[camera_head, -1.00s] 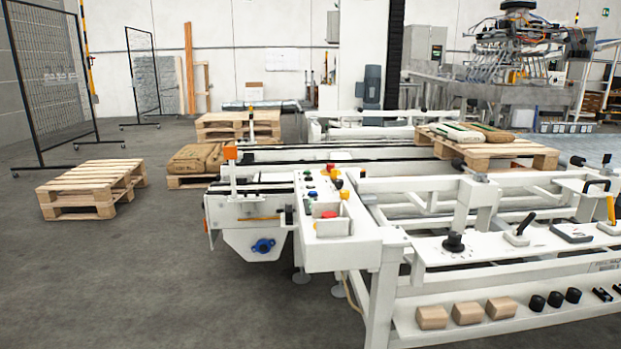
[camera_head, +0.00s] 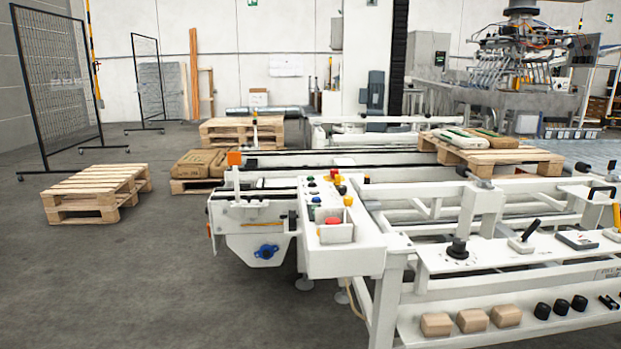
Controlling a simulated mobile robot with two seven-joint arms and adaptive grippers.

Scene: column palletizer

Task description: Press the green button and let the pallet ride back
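A wooden pallet (camera_head: 510,159) carrying several bags (camera_head: 460,138) rests on the conveyor at the right, towards the machine. Neither of my grippers is in view.
A stacked pallet (camera_head: 95,190) stands on the floor at left. Pallets with brown bags (camera_head: 200,162) stand behind the conveyor end. A white shelf frame (camera_head: 470,265) with levers and boxes (camera_head: 472,320) fills the near right. The grey floor (camera_head: 150,280) at front left is clear.

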